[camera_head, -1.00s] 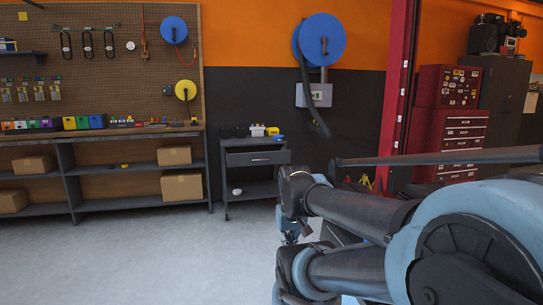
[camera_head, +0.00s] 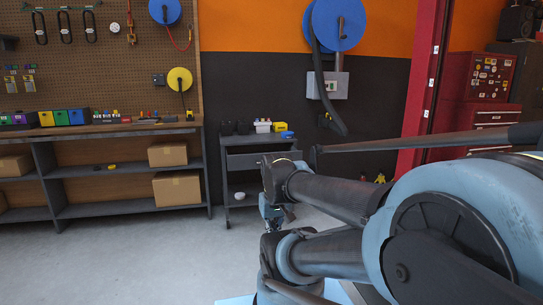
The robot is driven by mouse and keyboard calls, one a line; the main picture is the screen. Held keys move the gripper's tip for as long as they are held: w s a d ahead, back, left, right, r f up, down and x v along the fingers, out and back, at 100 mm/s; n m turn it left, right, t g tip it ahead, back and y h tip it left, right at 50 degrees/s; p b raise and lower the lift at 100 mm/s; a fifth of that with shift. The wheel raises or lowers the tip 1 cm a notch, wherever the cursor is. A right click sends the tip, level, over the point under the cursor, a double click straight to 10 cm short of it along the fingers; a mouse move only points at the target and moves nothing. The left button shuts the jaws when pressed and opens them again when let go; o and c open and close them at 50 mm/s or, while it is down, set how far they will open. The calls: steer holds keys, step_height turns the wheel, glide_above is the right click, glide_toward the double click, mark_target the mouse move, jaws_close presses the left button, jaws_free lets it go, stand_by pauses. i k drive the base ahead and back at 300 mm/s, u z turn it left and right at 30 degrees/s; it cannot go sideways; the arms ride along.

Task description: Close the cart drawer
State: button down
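The grey cart (camera_head: 224,184) stands against the dark wall, right of the workbench. Its drawer (camera_head: 256,160) is just under the top and appears pulled out somewhat; my arm covers its right part, so how far it is out is hard to tell. My gripper (camera_head: 272,214) shows only in part, small and low in front of the cart's right side, below my arm's wrist. Its fingers are too small and covered to tell whether they are open or shut. I cannot see it touching the drawer.
Batteries and a yellow item (camera_head: 282,127) stand on the cart top. A workbench (camera_head: 130,128) with cardboard boxes (camera_head: 177,188) is at the left. A red post (camera_head: 424,90) and red tool chest (camera_head: 480,90) are at the right. The floor (camera_head: 130,255) in front is clear.

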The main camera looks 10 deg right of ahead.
mark_target(240, 158)
steer(key=u, duration=0.2)
steer(key=i, duration=1.7)
steer(key=u, duration=0.2)
